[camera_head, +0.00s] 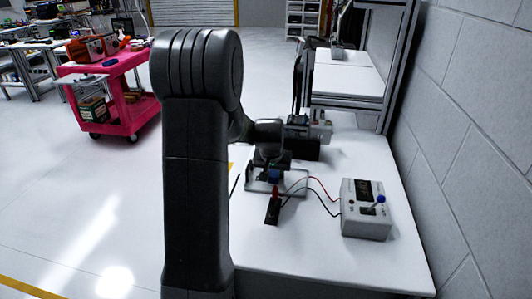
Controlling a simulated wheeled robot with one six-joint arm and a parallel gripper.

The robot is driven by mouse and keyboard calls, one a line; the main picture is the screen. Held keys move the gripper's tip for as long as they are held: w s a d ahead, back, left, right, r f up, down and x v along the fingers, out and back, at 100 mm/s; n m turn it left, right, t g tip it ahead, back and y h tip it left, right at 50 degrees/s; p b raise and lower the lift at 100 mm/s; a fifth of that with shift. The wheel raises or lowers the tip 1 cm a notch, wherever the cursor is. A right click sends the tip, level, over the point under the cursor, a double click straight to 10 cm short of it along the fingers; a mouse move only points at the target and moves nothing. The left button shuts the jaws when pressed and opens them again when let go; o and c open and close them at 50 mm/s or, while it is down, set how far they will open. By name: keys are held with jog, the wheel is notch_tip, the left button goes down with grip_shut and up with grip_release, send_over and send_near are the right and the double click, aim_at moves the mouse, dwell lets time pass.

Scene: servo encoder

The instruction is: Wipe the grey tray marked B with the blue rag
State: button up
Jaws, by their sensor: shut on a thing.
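My gripper (271,167) reaches down over the white table, partly hidden by my own arm. It is shut on a small blue thing (275,175), which looks like the blue rag. A shallow grey tray (296,183) lies directly below the gripper, and its left part is mostly covered by the gripper. I cannot read a letter on the tray. The blue thing is at or just above the tray; I cannot tell if they touch.
A small black and red part (272,210) stands in front of the tray. Red and black wires run from there to a grey box (366,209) with a blue-knobbed lever. Dark equipment (305,148) stands behind. A brick wall (475,130) bounds the right. The table's front is clear.

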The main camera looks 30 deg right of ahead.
jog(key=r+p, duration=0.2)
jog(key=r, duration=0.1)
jog(key=r+p, duration=0.1)
jog(key=r, duration=0.1)
jog(key=shift+w+a+r, duration=0.15)
jog(key=shift+w+a, duration=0.05)
jog(key=shift+a, duration=0.05)
jog(key=shift+r+p, duration=0.75)
jog(key=shift+r, duration=0.7)
jog(key=shift+s, duration=0.2)
